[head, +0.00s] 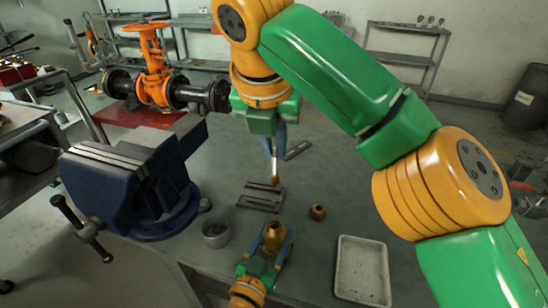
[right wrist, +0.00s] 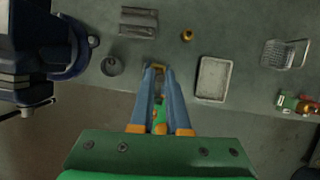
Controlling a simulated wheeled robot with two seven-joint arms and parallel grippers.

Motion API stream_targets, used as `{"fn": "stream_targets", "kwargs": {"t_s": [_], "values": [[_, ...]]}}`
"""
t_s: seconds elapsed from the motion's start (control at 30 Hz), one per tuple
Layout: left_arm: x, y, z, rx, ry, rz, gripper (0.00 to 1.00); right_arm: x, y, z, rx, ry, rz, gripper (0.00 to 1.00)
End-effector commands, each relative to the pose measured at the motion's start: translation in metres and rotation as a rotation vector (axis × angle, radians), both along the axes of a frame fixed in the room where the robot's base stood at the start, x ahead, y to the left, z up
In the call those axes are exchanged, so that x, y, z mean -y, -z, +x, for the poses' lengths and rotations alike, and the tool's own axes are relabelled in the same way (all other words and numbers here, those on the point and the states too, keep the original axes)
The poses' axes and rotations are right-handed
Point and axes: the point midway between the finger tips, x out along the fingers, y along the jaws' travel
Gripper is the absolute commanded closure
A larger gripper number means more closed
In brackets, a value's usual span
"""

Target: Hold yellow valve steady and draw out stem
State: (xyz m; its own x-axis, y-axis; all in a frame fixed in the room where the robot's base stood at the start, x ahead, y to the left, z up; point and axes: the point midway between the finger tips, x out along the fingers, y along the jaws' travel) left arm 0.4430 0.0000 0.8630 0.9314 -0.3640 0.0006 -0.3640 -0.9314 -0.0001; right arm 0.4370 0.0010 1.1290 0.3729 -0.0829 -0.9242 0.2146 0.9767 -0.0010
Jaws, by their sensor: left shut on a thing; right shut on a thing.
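The small yellow-brass valve (head: 273,236) is at the front of the bench in the head view. My left gripper (head: 265,248) is shut on its body from the near side. My right gripper (head: 275,150) points down above and beyond the valve, shut on the thin stem (head: 275,175), whose brass-coloured lower part hangs below the fingers. In the head view a gap shows between the stem's lower end and the valve. In the right wrist view my right gripper's blue fingers (right wrist: 158,70) reach up the middle, with brass between their tips; stem and valve are hard to tell apart there.
A blue vise (head: 130,180) stands at the left. A slotted grey block (head: 262,196), a brass nut (head: 317,212) and a grey cup (head: 215,233) lie around the grippers. A pale tray (head: 362,270) is at the right. A large orange valve (head: 153,70) stands behind.

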Motion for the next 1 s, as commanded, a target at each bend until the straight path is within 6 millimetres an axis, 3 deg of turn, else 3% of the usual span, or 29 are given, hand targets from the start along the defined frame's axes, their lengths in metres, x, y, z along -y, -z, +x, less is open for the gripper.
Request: {"fn": "stream_targets", "kwargs": {"t_s": [0.17, 0.2, 0.3, 0.67, 1.0], "values": [[0.000, 0.000, 0.000, -0.001, 0.000, 0.000, 1.00, 0.000, 0.000, 0.000, 0.001, 0.000, 0.000, 1.00], [0.000, 0.000, 0.000, -0.001, 0.000, 0.000, 0.27, 0.000, 0.000, 0.000, 0.001, 0.000, 0.000, 1.00], [0.000, 0.000, 0.000, 0.000, 0.000, 0.000, 0.03, 0.000, 0.000, 0.000, 0.001, 0.001, 0.000, 1.00], [-0.004, 0.001, -0.008, -0.001, 0.000, 0.000, 0.03, 0.000, 0.000, 0.000, 0.001, 0.001, 0.000, 1.00], [-0.035, 0.001, -0.091, -0.004, 0.002, 0.004, 0.03, 0.000, 0.000, 0.000, 0.001, 0.001, 0.000, 1.00]]}}
